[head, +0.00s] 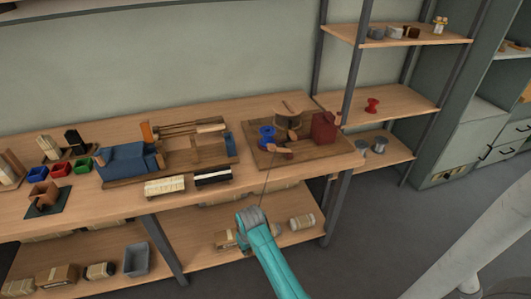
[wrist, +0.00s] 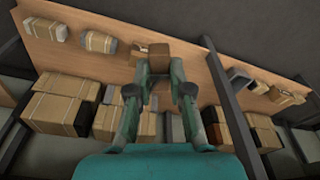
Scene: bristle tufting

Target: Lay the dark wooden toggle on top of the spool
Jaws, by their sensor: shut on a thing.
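My gripper (head: 247,216) hangs in front of the bench, below the height of its top. In the wrist view its fingers (wrist: 160,66) are closed around a small brown block (wrist: 158,49), which looks like the dark wooden toggle. In the head view the held piece cannot be made out. A blue spool (head: 266,135) stands on the brown board (head: 330,158) at the right of the bench. A larger pale wooden spool-like drum (head: 288,115) stands just behind it. A thin dark line runs from the board's front towards my gripper.
A red block (head: 324,127) stands at the board's right. A blue clamp-like block (head: 127,162) and bristle bundles (head: 165,185) lie to the left. The lower shelf (head: 205,256) holds wrapped packages. A rack at the right holds a red spool (head: 372,105). Bench legs flank my gripper.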

